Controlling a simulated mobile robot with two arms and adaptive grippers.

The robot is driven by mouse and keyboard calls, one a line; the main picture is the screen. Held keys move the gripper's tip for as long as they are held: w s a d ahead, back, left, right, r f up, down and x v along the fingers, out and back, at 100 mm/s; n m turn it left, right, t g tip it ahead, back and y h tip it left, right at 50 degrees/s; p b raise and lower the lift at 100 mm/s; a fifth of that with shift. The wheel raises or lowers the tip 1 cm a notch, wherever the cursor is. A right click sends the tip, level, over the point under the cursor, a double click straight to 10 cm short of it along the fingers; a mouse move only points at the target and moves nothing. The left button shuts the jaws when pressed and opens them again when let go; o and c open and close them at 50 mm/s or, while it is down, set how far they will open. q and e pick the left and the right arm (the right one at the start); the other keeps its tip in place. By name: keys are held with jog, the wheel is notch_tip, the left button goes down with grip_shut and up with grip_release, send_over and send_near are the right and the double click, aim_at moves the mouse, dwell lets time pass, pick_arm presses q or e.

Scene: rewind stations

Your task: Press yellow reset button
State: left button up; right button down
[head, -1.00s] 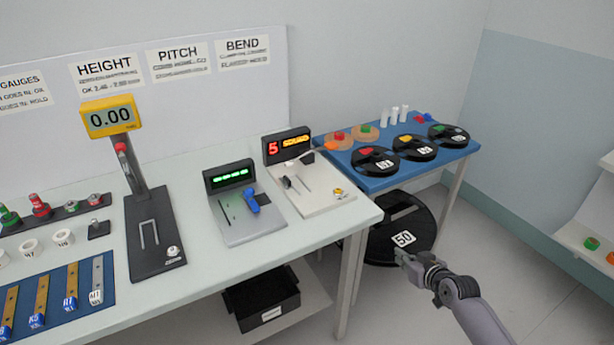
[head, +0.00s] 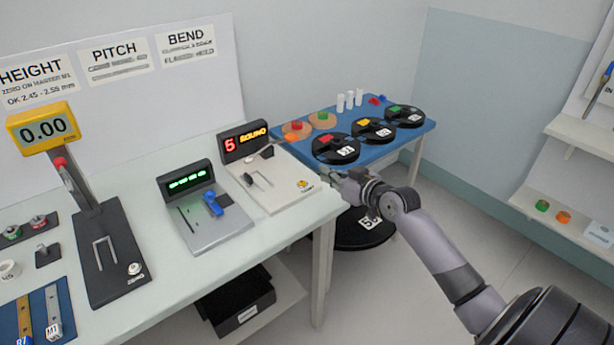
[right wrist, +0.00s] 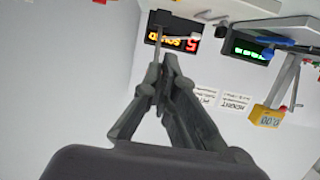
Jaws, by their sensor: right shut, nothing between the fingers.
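The yellow button (head: 303,185) sits on the front right corner of a beige station (head: 277,193) with a red-and-orange lit display (head: 244,142). My right gripper (head: 323,174) is shut and empty. In the head view its tips appear just right of the button, near the table's right end; I cannot tell the height gap. In the right wrist view the closed fingers (right wrist: 163,72) point toward the display (right wrist: 174,33), which appears upside down. The button cannot be made out there. My left gripper is not in view.
A grey station (head: 205,225) with a blue lever and green display stands left of the beige one. A height gauge (head: 100,250) stands further left. A blue table (head: 385,145) with several black spools lies behind my right gripper. A black bin (head: 237,303) is below.

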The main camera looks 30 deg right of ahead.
send_over(302, 183)
jog(key=s, duration=0.2)
jog(key=shift+s+d+f, duration=0.1)
jog(key=shift+d+f, duration=0.15)
jog(key=shift+f, duration=0.25)
jog(key=shift+d+f, duration=0.2)
jog(key=shift+f, duration=0.3)
jog(key=f, duration=0.2)
jog(key=shift+w+f, duration=0.25)
jog(key=shift+f, duration=0.85)
